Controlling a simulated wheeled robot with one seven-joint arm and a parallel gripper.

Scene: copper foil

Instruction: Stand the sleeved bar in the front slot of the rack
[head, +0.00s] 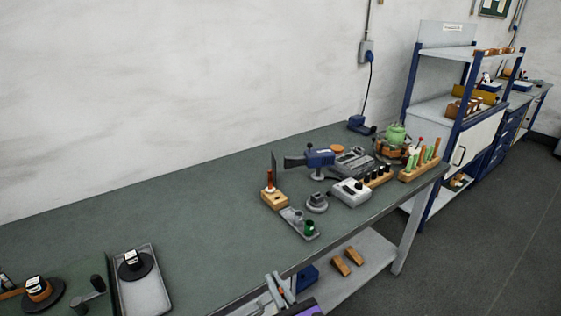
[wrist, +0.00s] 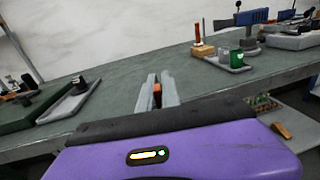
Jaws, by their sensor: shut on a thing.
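My gripper (head: 279,290) is in front of the table's near edge. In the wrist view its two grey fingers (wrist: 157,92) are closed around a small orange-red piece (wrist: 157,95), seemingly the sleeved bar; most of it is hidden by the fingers. A wooden rack (head: 419,171) with several upright green pieces stands at the table's right end. A smaller wooden block (head: 273,201) holds an upright reddish-brown bar (head: 269,180); the block also shows in the wrist view (wrist: 203,51). I cannot tell which of these is the task's rack. My gripper is apart from both.
A grey tray (head: 298,225) with a green cup (head: 309,227) lies near the front edge. A pale tray (head: 159,300) is at left. The middle tabletop is clear.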

